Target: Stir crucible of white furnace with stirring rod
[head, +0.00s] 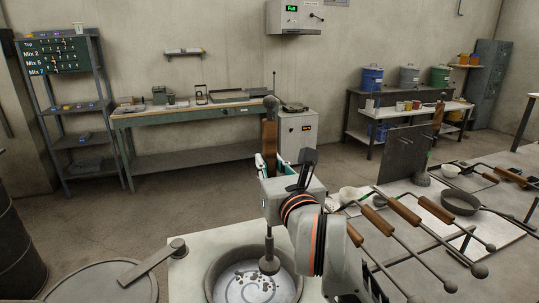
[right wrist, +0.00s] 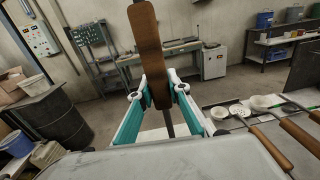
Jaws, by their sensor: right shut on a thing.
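The stirring rod's brown wooden handle (head: 269,134) stands almost upright in my right gripper (head: 265,168). The right wrist view also shows the handle (right wrist: 147,45) between the teal fingers of that gripper (right wrist: 163,92), which are shut on it. The rod's dark round lower end (head: 269,264) shows inside the outline of the crucible (head: 212,272). I cannot tell how deep it sits. The crucible holds a pale grey surface with dark flecks and sits in the top of the white furnace (head: 190,262). My arm hides part of the furnace's right side. My left gripper is not in view.
A round lid or drum top (head: 100,285) with a handled bar lies left of the furnace. Several wooden-handled tools, such as a ladle (head: 375,220), and a pan (head: 460,203) lie on the table at right. A dark upright panel (head: 403,150) stands behind them.

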